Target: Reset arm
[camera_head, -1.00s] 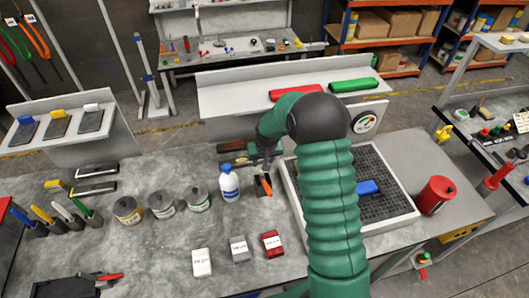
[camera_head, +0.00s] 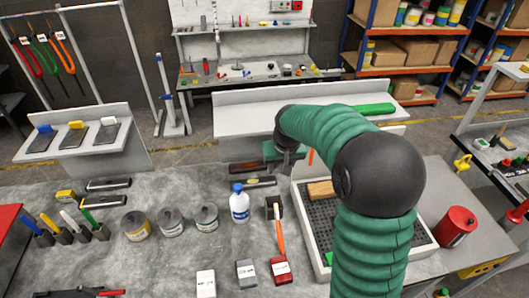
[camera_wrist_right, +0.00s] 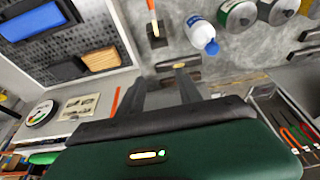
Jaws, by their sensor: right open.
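My right arm comes in from the bottom right of the head view and bends at a dark joint. My right gripper (camera_head: 288,158) is over the back of the grey bench, just left of the perforated tray's back corner. The right wrist view shows its two dark fingers (camera_wrist_right: 165,92) apart with nothing held between them. Part of the gripper is hard to make out in the head view. A tool with an orange handle and dark head (camera_head: 276,215) lies on the bench in front of the gripper, apart from it. My left gripper is not in view.
A white bottle with blue cap (camera_head: 239,206) and several grey cans (camera_head: 170,221) stand left of the orange tool. The perforated tray (camera_head: 300,222) holds a wooden block (camera_head: 320,189). A red canister (camera_head: 455,226) stands right. A raised shelf (camera_head: 250,122) borders the back.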

